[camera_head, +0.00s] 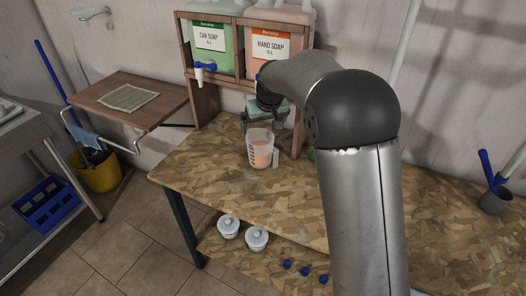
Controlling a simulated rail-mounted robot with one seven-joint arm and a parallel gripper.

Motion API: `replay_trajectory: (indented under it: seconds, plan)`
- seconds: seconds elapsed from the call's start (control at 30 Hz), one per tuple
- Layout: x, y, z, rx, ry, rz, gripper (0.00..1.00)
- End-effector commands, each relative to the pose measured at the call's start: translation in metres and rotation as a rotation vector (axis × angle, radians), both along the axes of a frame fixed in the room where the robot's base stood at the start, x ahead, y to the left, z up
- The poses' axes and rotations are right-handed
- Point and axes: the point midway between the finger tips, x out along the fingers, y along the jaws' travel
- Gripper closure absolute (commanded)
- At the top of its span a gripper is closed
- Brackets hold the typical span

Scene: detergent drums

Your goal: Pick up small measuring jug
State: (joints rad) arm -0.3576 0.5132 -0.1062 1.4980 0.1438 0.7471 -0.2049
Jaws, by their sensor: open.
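A clear measuring jug (260,148) with reddish markings or contents stands upright on the wood-chip-board table, left of my arm. A small pale object (276,158) is close to its right side; I cannot tell what it is. My gripper (268,100) is at the dark end of my arm, above and behind the jug, in front of the soap rack. It is open, and its fingers are hard to make out. I see nothing held in it. A grey-green object (284,114) shows below it, partly hidden.
A wooden rack holds a green-labelled car soap drum (209,38) with a blue-and-white tap and an orange-labelled hand soap drum (270,45). The table (200,160) is bare left of the jug. White lidded pots (257,239) and blue caps (305,270) are on the lower shelf.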

Motion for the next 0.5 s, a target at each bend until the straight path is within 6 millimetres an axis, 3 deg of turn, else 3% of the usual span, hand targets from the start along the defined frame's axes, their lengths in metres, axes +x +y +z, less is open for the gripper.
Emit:
replay_trajectory:
  seconds: [0.2, 0.5]
  plan:
    - [0.014, 0.005, -0.038, -0.001, 0.002, -0.001, 0.0]
    - [0.022, 0.007, -0.06, -0.001, 0.002, -0.001, 0.0]
